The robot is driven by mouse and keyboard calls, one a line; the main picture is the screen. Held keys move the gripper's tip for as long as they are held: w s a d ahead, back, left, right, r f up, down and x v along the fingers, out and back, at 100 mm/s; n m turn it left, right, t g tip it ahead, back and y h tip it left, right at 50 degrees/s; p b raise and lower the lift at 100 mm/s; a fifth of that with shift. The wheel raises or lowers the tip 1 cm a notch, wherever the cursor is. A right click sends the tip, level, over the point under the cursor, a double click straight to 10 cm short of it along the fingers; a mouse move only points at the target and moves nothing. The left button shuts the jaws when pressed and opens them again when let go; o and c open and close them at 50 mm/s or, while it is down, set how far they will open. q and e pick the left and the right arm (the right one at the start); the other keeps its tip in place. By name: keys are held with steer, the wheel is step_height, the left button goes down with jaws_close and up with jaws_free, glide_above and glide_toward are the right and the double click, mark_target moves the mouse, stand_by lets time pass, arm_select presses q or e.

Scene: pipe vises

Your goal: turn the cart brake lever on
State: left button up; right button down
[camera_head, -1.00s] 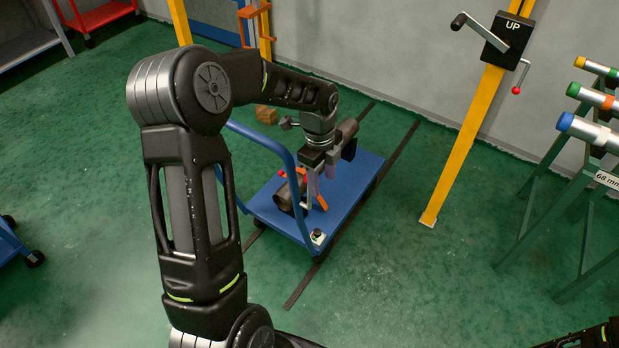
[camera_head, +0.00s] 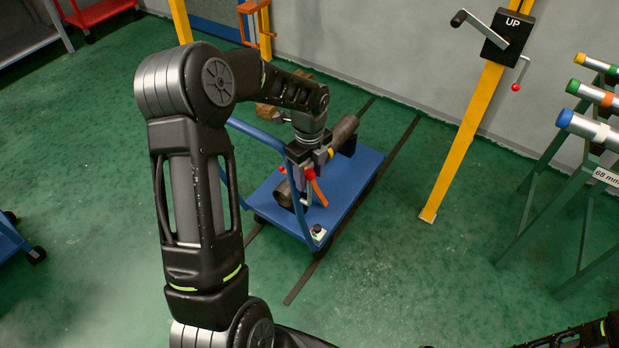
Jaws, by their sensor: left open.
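The blue cart (camera_head: 345,192) stands on the green floor in the middle of the head view, with a curved blue push handle. A dark grey pipe piece (camera_head: 343,132) lies on it, partly hidden by my left arm. An orange lever (camera_head: 319,192) and a red knob show beside the pipe, close to my gripper. A small white box with a dark knob (camera_head: 317,233) sits at the cart's near corner. I cannot tell for sure which part is the brake lever. My left gripper (camera_head: 301,184) is open above the cart, near the orange lever; whether it touches is unclear.
Dark rails (camera_head: 398,150) run along the floor under the cart. A yellow post (camera_head: 466,140) with a crank box marked UP stands to the right. A green rack (camera_head: 560,190) with several pipes is at the far right. Open floor lies in front.

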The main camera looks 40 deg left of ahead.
arm_select(q)
steer(key=shift+f, duration=1)
steer(key=shift+c, duration=0.3)
jaws_close()
stand_by(0.4)
